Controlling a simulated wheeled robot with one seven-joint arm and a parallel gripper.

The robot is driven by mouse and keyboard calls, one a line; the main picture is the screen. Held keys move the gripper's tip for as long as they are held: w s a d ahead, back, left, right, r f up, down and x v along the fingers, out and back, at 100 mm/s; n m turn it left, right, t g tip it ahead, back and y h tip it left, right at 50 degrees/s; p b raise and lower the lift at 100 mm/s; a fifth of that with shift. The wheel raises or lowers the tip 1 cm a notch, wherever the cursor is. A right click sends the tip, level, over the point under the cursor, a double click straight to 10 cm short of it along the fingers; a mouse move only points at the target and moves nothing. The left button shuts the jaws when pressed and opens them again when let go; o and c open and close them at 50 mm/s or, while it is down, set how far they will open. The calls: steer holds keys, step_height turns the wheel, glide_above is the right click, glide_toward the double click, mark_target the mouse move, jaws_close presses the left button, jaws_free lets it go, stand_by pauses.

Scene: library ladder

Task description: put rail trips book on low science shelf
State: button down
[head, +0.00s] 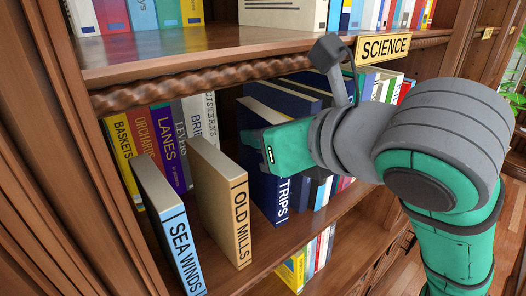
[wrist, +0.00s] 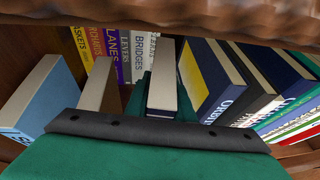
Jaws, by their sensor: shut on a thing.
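The rail trips book (head: 283,205) is dark blue with TRIPS in white on its spine. It is upright in the gap on the shelf board (head: 228,275) below the SCIENCE sign (head: 383,47). My gripper (head: 268,150) is shut on its upper part, and my green hand hides the top of the spine. In the wrist view, the book's pale top edge (wrist: 162,92) shows between my fingers (wrist: 155,95). I cannot tell whether its bottom rests on the board.
Left of it, Old Mills (head: 240,222) and Sea Winds (head: 180,245) stand forward of the row. Dark blue books, one lettered ORBIT (wrist: 215,80), stand close on the right. The carved shelf edge (head: 230,75) runs above. More books (head: 305,265) stand on a lower shelf.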

steer(key=shift+w+f, duration=0.2)
steer(key=shift+f, duration=1.85)
steer(key=c, duration=1.5)
jaws_free()
steer(key=shift+c, duration=0.2)
steer(key=v, duration=1.2)
steer(key=shift+s, duration=0.1)
